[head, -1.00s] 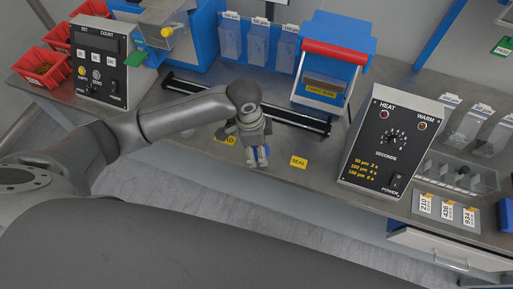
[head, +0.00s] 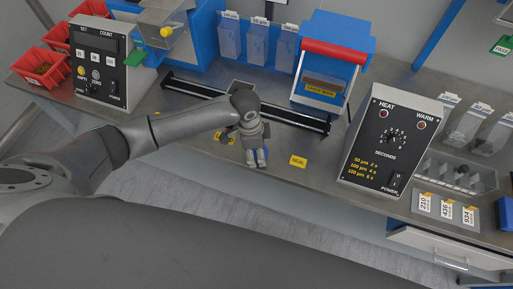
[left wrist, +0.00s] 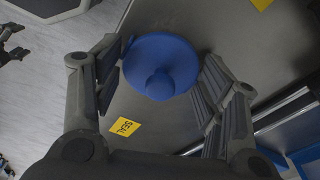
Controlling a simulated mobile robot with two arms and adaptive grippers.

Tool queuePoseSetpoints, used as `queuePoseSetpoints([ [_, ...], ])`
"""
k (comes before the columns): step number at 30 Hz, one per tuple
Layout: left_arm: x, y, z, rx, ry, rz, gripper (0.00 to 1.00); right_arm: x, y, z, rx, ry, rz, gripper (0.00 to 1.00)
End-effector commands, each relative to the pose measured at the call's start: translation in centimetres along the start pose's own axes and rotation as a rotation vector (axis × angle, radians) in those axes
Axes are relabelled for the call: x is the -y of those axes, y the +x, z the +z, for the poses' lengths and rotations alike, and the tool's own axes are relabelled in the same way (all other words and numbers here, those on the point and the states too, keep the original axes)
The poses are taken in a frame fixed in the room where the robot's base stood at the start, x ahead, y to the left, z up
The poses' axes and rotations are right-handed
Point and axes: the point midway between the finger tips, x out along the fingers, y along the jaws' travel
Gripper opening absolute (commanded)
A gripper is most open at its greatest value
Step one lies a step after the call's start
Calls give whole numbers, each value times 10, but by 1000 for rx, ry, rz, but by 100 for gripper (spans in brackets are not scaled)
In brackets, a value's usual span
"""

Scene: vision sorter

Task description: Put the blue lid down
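The blue lid (left wrist: 165,62) is a round disc with a knob in its middle, seen from above in the left wrist view. It appears to lie knob-up on the grey bench, though a small gap beneath it could not be seen. My left gripper (head: 257,160) is over the bench's front edge area, left of the yellow SEAL label (head: 299,161). In the left wrist view its fingers (left wrist: 162,82) stand wide apart on either side of the lid, and the knob is free between them. In the head view the fingers hide most of the lid. My right gripper is in neither view.
A heat control box (head: 389,140) stands to the right. A blue sealer with a red handle (head: 336,51) and a dark rail (head: 290,117) are behind. A counter box (head: 98,65) and red bins (head: 43,67) stand at the left. The bench around the SEAL label is clear.

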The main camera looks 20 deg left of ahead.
Motion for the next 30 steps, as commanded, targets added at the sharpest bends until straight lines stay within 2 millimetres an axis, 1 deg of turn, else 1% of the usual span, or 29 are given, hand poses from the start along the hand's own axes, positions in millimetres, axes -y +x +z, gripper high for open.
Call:
queuePoseSetpoints([
  [1, 0, 0, 0, 0, 0, 0, 73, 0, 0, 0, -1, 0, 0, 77],
  [4, 0, 0, 0, 1, 0, 0, 86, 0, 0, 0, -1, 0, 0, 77],
  [5, 0, 0, 0, 1, 0, 0, 87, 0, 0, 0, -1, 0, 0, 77],
  [14, 0, -1, 0, 0, 0, 0, 87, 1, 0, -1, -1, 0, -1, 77],
  [17, 0, -6, 0, 0, 1, -1, 87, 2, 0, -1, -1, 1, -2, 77],
  [20, 1, -18, -1, -2, 1, -2, 87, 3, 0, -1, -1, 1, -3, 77],
  [30, 1, -90, -1, -2, 2, -3, 87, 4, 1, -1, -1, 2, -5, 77],
])
